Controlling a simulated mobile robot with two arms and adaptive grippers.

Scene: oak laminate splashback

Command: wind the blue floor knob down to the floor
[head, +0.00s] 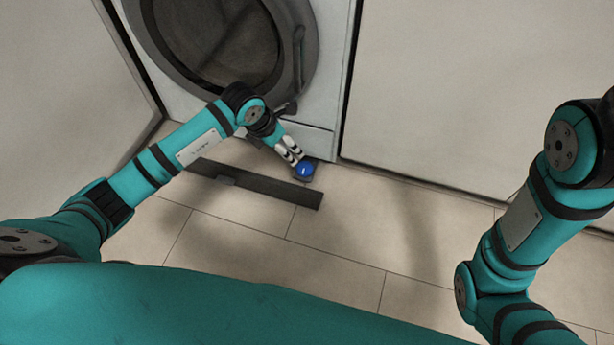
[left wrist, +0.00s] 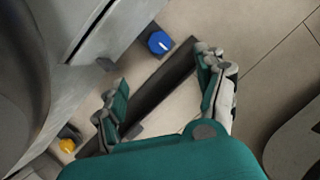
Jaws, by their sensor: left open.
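The blue floor knob (head: 305,170) is at the bottom right front corner of the white washing machine (head: 333,85), close to the floor. A white mark shows on its face. In the left wrist view, the blue knob (left wrist: 159,43) lies beyond the fingertips, between their lines. My left gripper (head: 289,152) is just above and left of the knob in the head view. In the left wrist view its two fingers (left wrist: 163,82) are spread apart with nothing between them. Any contact with the knob cannot be told. My right arm shows at the right, with its gripper out of view.
A long dark strip (head: 255,189) lies on the tiled floor before the machine, close to the knob. A yellow knob (left wrist: 67,144) shows at the machine's other side in the left wrist view. Pale cabinet panels (head: 440,90) flank the machine. The floor at centre right is clear.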

